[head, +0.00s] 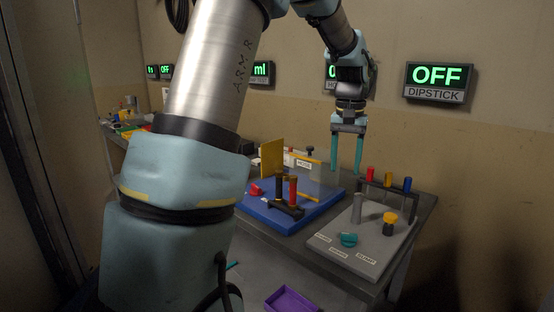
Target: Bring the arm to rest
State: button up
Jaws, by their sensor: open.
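My gripper (347,153) hangs from my raised arm in the upper middle of the head view. Its two teal fingers point down and stand apart, with nothing between them. It is above the back of the table (424,213), clear of the objects there. My large arm links cross the left and centre of the view and hide part of the room and table behind them.
A blue board (275,217) carries red and dark cylinders and a yellow panel (272,158). A grey board (324,235) holds a rack, a yellow-topped piece and a teal knob (348,239). A purple tray (291,300) lies low in front. A lit DIPSTICK sign (437,80) reads OFF.

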jog(key=s+a+f+n, duration=0.1)
jog(key=s+a+f, duration=0.2)
jog(key=a, duration=0.5)
jog(key=s+a+f+n, duration=0.1)
jog(key=s+a+f, duration=0.2)
jog(key=s+a, duration=0.3)
jog(key=s+a+f+n+t, duration=0.1)
jog(key=s+a+f, duration=0.2)
jog(key=a, duration=0.6)
jog(key=shift+s+a+f, duration=0.25)
jog(key=shift+s+a, duration=0.05)
jog(key=shift+s, duration=0.6)
